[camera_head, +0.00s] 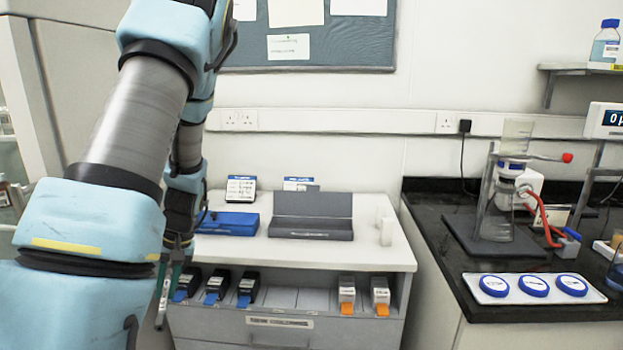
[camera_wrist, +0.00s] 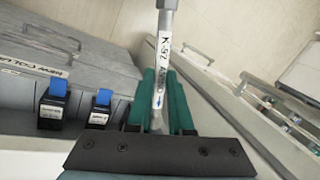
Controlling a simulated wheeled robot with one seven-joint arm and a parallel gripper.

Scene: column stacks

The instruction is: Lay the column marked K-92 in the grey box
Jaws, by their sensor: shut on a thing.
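My gripper (camera_wrist: 160,85) has green fingers shut on a slim metal column (camera_wrist: 167,22) whose white label reads K-92, with a blue arrow on it. In the wrist view the column sticks out upward past the fingertips. In the head view my gripper (camera_head: 167,285) is at the left end of the white-topped cabinet, below the level of its top and partly hidden by my arm. The grey box (camera_head: 312,228) lies on the cabinet top, right of the gripper, with its lid raised at the back. Its inside is hardly visible.
A closed blue box (camera_head: 228,223) lies left of the grey box. Small label cards (camera_head: 241,189) stand behind. A white block (camera_head: 386,231) stands to the right. The shelf below holds dark blocks with blue tabs (camera_head: 248,288) and white ones with orange tabs (camera_head: 380,293). A black bench (camera_head: 440,200) adjoins.

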